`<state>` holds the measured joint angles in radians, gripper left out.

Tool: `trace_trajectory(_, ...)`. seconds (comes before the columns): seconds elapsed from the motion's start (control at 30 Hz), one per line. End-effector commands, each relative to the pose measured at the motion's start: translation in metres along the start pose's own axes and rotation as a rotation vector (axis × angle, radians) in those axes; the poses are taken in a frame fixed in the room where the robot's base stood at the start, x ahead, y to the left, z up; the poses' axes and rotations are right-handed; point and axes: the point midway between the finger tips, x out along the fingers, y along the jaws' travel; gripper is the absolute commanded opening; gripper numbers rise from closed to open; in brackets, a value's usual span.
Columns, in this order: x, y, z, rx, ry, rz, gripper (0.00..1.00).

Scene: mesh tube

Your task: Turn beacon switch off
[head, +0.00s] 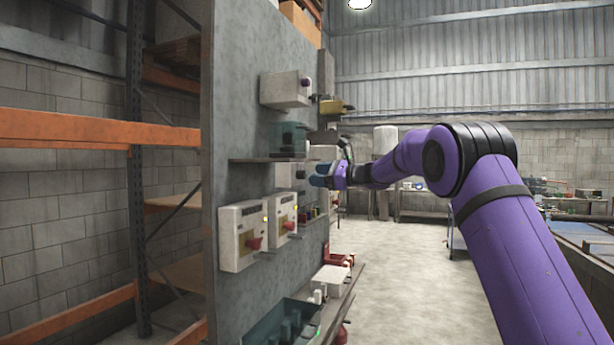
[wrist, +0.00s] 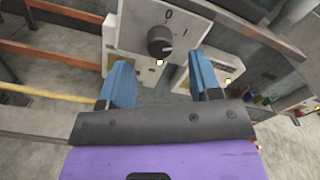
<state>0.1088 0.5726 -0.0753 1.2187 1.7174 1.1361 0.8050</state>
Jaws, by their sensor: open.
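A light grey switch box (head: 289,176) is mounted on the grey panel, and it fills the upper middle of the wrist view (wrist: 135,32). Its round dark knob (wrist: 160,41) has a "0" above it and another mark to the right. A pale line on the knob seems to point rightward; the exact setting is hard to tell. No label shows whether this is the beacon switch. My gripper (head: 322,177) is close in front of this box. In the wrist view its two blue fingers (wrist: 162,84) are wide apart and empty, below the knob and not visibly touching it.
Two white boxes with red knobs, a left one (head: 242,236) and a right one (head: 283,218), sit lower on the panel. Another grey box (head: 286,89) is above. A shelf (head: 268,159) juts out nearby. The floor (head: 390,260) to the right is clear.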

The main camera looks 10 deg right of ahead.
Motion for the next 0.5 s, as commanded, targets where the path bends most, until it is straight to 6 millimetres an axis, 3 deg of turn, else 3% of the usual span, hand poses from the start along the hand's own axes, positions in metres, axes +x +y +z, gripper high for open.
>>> trace_trajectory(0.2, 0.030, 0.000, 0.000, -0.001, 0.000, 0.001, 0.58)
trace_trajectory(0.5, 0.042, 0.000, 0.000, -0.001, 0.002, -0.001, 0.58)
